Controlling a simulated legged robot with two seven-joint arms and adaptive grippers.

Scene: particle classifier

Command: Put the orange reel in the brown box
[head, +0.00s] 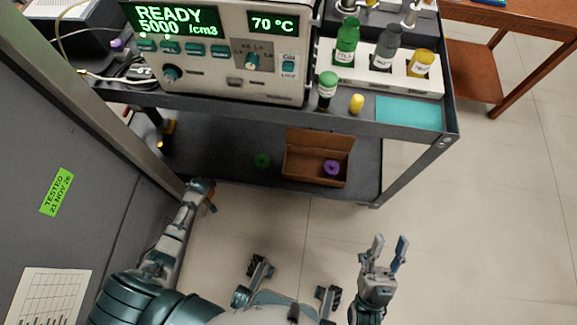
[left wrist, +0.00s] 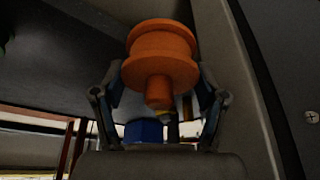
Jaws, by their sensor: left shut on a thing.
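The orange reel (left wrist: 161,55) shows in the left wrist view between the fingers of my left gripper (left wrist: 160,82), which is shut on it. The reel's narrow stem points toward the palm. In the head view my left gripper (head: 204,188) is low, by the left end of the cart's lower shelf; the reel is hard to make out there. The brown box (head: 302,172) sits open on the lower shelf, to the right of my left gripper, with a purple reel (head: 331,167) inside. My right gripper (head: 390,243) is open and empty, in front of the cart.
A green reel (head: 262,160) lies on the lower shelf (head: 225,150) left of the box. The cart's upper shelf overhangs it, carrying an instrument (head: 215,85) and bottles. A grey panel (head: 70,150) stands close on the left. The floor at right is clear.

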